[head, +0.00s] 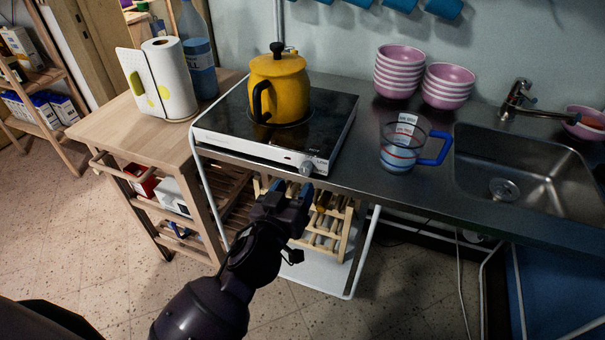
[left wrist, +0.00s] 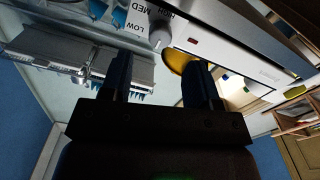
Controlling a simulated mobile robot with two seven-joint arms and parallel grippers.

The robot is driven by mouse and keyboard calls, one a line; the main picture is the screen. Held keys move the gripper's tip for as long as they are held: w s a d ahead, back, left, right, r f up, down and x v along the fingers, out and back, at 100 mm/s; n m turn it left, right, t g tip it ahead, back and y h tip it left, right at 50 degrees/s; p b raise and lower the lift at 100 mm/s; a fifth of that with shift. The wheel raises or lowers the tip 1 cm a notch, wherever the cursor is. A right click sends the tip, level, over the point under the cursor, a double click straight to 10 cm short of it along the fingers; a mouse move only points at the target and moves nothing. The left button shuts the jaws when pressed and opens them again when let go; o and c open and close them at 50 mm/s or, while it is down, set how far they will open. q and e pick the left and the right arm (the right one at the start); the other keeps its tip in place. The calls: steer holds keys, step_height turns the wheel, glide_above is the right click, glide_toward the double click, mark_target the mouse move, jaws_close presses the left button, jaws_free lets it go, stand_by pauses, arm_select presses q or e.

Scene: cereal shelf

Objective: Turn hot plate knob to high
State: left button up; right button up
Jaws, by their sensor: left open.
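The hot plate (head: 334,124) is a black glass top with a white front panel, on the steel counter. Its grey knob (head: 306,168) sits near the right end of that panel. In the left wrist view the knob (left wrist: 160,37) shows beside the printed words LOW, MED and HIGH; which one it points at I cannot tell. My left gripper (head: 291,191) is open and empty, just below and in front of the knob. In the left wrist view its two fingers (left wrist: 158,78) are spread, with the knob beyond the gap, apart from them. My right gripper is not in view.
A yellow kettle (head: 280,82) stands on the hot plate. A measuring cup (head: 399,151) with a blue handle stands to the right, before the sink (head: 545,180). Pink bowls (head: 398,75) are stacked behind. A wooden rack (head: 325,225) is under the counter.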

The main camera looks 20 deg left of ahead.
mark_target(304, 172)
arm_select(q)
steer(key=w, duration=0.3)
steer(key=shift+w, duration=0.3)
steer(key=shift+w+d, duration=0.1)
steer(key=shift+w, duration=0.65)
steer(key=shift+c, duration=0.5)
steer(key=c, duration=0.8)
steer(key=shift+c, duration=0.2)
